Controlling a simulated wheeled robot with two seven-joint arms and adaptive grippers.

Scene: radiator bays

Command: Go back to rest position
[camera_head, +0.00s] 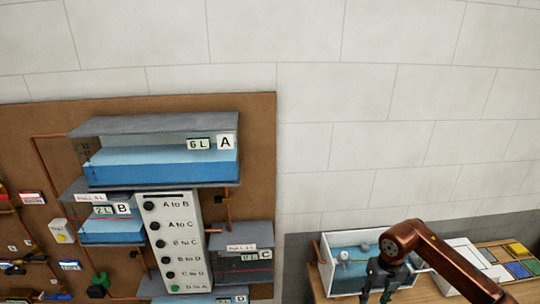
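My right gripper (376,284) hangs at the lower right from a bronze arm that comes in from the right. It points down in front of a white-rimmed tray of blue water (343,284). Its dark fingers appear apart with nothing visible between them. Whether it touches the tray cannot be told. My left gripper is not in view.
A brown board (258,115) on the left carries water tank A (160,165) marked 6 L, tank B (110,230) marked 2 L, and tank C (245,268). A button panel (170,240) stands between them. A wooden table (425,290) holds coloured squares (518,268) at right.

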